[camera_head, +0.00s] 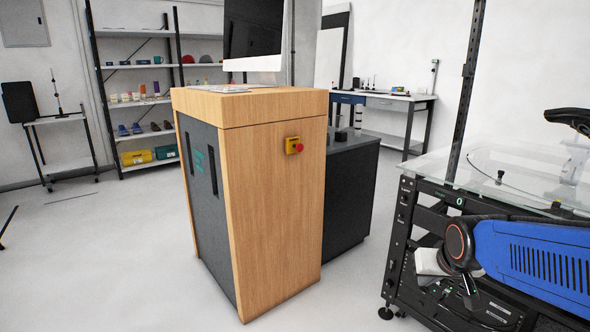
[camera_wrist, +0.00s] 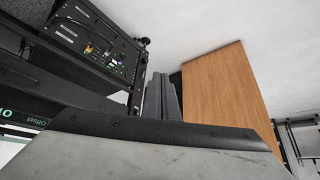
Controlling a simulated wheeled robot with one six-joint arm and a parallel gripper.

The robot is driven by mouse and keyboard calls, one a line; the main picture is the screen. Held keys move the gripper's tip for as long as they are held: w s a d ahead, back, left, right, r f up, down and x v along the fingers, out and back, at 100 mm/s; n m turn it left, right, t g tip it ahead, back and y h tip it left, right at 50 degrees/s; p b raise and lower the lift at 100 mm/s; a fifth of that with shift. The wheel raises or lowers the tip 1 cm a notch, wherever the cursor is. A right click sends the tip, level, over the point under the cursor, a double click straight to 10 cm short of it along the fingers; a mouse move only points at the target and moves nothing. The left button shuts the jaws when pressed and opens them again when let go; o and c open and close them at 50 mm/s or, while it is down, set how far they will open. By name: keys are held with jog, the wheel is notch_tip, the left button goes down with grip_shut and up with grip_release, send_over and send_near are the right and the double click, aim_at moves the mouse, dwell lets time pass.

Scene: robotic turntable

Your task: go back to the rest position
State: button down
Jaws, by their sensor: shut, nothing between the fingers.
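My gripper (camera_wrist: 162,90) shows in the wrist view as two grey fingers close together beyond the large grey edge of my wrist. It is shut, with nothing visible between the fingers. In the head view my blue arm reaches in from the right, its dark round joint in front of the black metal frame. My fingertips are hard to make out there.
A black frame (camera_head: 408,222) with a glass top (camera_head: 480,180) stands close at the right. A wooden cabinet (camera_head: 275,205) with a red stop button (camera_head: 294,146) stands mid-view; it also shows in the wrist view (camera_wrist: 225,95).

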jog(key=s+a+r+n+g, duration=0.1)
jog(key=s+a+g, duration=0.1)
jog(key=s, duration=1.5)
jog(key=shift+s+a+n+y, duration=0.3)
jog(key=shift+s+a, duration=0.1)
jog(key=shift+a, duration=0.05)
jog(key=c, duration=2.4)
grip_release()
jog(key=shift+c, duration=0.2)
